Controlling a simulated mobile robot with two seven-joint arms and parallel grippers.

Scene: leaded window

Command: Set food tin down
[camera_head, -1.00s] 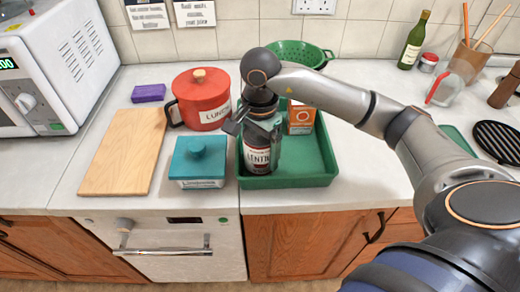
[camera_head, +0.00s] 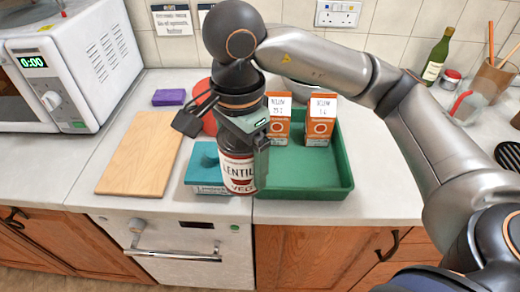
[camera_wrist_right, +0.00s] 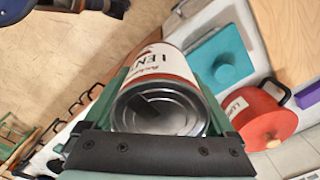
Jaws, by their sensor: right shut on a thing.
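The food tin (camera_head: 238,172), with a white and red lentil label, is held upright by my right gripper (camera_head: 240,140). In the right wrist view the tin (camera_wrist_right: 165,65) sits between the fingers, its round metal end facing the camera. The tin appears raised above the counter; in the head view it overlaps the teal lidded box and the left edge of the green tray (camera_head: 345,178). The gap below it cannot be judged exactly. My left gripper is not in view.
Two orange cartons (camera_head: 320,121) (camera_head: 279,122) stand at the tray's back; its front part is bare. Left are the teal box (camera_head: 205,160), a wooden board (camera_head: 140,155), a purple sponge (camera_head: 169,97) and a microwave (camera_head: 90,45). A red pot (camera_wrist_right: 262,118) is partly hidden by my arm.

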